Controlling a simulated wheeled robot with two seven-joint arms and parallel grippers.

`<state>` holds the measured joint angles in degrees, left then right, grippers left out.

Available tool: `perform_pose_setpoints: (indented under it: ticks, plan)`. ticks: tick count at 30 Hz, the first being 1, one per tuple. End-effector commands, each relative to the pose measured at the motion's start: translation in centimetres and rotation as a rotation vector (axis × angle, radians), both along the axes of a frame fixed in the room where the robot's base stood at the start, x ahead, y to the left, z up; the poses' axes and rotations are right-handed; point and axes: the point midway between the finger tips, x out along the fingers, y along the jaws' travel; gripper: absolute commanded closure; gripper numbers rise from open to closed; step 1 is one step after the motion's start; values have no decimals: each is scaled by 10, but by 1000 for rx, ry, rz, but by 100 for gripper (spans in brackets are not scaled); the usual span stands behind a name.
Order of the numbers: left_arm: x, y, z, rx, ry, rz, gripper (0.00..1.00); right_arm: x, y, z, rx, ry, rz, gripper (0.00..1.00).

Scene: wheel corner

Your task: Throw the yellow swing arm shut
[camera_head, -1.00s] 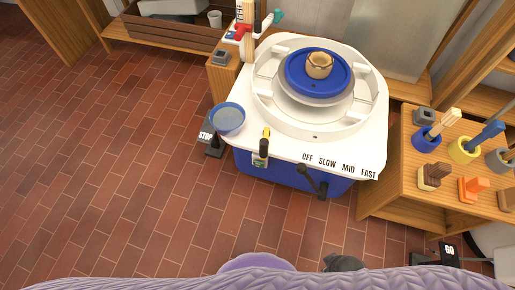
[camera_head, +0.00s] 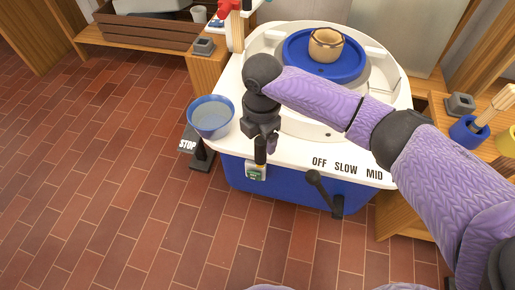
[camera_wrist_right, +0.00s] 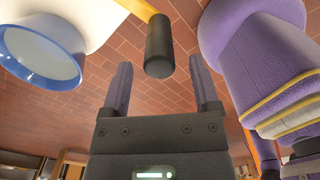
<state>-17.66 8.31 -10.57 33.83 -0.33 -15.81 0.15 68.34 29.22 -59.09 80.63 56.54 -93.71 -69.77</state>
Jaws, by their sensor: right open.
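The yellow swing arm (camera_wrist_right: 138,8) shows in the right wrist view, ending in a black grip (camera_wrist_right: 158,48). In the head view my right gripper hides most of it; the black grip (camera_head: 260,151) hangs at the front edge of the white wheel table (camera_head: 228,85), above a small green label. My right gripper (camera_head: 268,142) is over that edge, pointing down. In the right wrist view its two purple fingers (camera_wrist_right: 160,78) are apart, with the grip between them in the picture, near the tips. No contact is visible. My left gripper is not in view.
A blue bowl (camera_head: 211,118) stands left of my right gripper. A black lever (camera_head: 321,190) sits right of it below the OFF, SLOW, MID lettering. The blue wheel head (camera_head: 295,45) carries a clay pot (camera_head: 326,45). A STOP pedal (camera_head: 189,140) is on the floor.

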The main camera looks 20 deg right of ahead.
Motion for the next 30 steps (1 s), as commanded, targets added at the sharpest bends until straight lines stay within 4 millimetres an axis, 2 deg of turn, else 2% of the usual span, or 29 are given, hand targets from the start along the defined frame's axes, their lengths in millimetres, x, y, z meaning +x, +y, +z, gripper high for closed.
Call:
perform_pose_setpoints:
  ticks: [1,3,5,12,23,30]
  plan:
    - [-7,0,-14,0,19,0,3,-1,0,-24,0,9,0,21]
    - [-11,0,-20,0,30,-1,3,0,0,-36,0,8,-1,21]
    - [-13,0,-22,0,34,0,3,0,0,-40,0,4,-1,21]
    - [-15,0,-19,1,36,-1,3,0,0,-36,1,-2,-2,24]
    - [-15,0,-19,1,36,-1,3,0,0,-36,1,-2,-2,100]
    - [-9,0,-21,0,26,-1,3,0,0,-36,1,-1,-2,100]
